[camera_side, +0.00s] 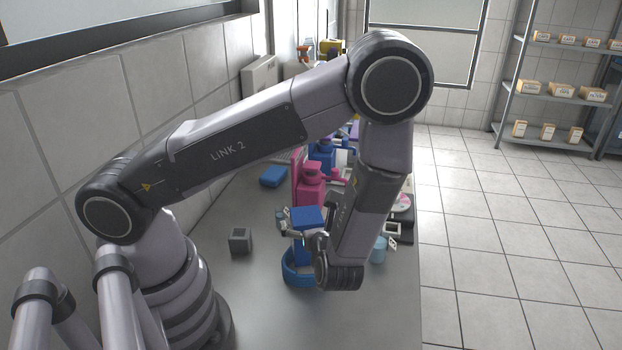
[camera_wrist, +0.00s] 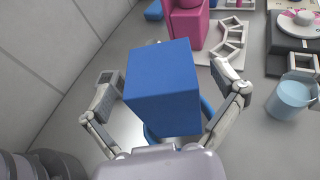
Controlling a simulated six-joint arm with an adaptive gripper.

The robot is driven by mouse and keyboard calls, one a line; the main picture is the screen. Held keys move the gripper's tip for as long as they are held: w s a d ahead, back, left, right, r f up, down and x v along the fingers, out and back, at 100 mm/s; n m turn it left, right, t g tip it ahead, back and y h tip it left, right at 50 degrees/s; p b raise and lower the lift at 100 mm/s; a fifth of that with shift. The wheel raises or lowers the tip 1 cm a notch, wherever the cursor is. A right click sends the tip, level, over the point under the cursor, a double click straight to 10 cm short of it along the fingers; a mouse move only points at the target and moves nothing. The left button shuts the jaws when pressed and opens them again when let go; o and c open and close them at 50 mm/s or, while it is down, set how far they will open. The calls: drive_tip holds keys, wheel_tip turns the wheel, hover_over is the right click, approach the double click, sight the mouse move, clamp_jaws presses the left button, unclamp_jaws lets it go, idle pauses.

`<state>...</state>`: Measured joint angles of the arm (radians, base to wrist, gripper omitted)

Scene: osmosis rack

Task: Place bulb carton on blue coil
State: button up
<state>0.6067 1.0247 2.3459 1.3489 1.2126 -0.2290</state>
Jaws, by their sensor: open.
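The blue carton (camera_side: 308,217) is a plain box standing upright at the blue coil (camera_side: 290,275), a ring lying on the bench. In the wrist view the carton (camera_wrist: 162,88) fills the middle and hides most of the coil (camera_wrist: 150,136). Whether its base rests on the coil's rim or inside the ring is hidden. My gripper (camera_side: 303,231) is open around the carton. In the wrist view my gripper (camera_wrist: 168,82) has one finger on each side, with visible gaps to the carton.
A grey cube (camera_side: 240,240) stands left of the coil, and a blue block (camera_side: 273,176) lies farther back. A pink apparatus (camera_side: 309,188) stands close behind the carton. A light blue cup (camera_wrist: 289,98) stands to the right. The front bench is clear.

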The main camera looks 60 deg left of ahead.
drive_tip(key=shift+d+r, duration=0.2)
drive_tip(key=v, duration=1.1)
drive_tip(key=s+a+r+n+h, duration=0.3)
drive_tip(key=r+n+h, duration=0.1)
drive_tip(key=r+n, duration=0.3)
drive_tip(key=s+a+r+n+h, duration=0.3)
drive_tip(key=s+r+n+h, duration=0.1)
drive_tip(key=r+n, duration=0.3)
drive_tip(key=s+a+r+n+t+h, duration=0.1)
drive_tip(key=s+a+r+n+h, duration=0.2)
drive_tip(key=r+n+h, duration=0.2)
wheel_tip(320, 180, up, 4)
drive_tip(key=n, duration=0.2)
drive_tip(key=shift+s+r+n+h, duration=0.15)
drive_tip(key=shift+s+n+h, duration=0.15)
drive_tip(key=shift+s+h, duration=0.1)
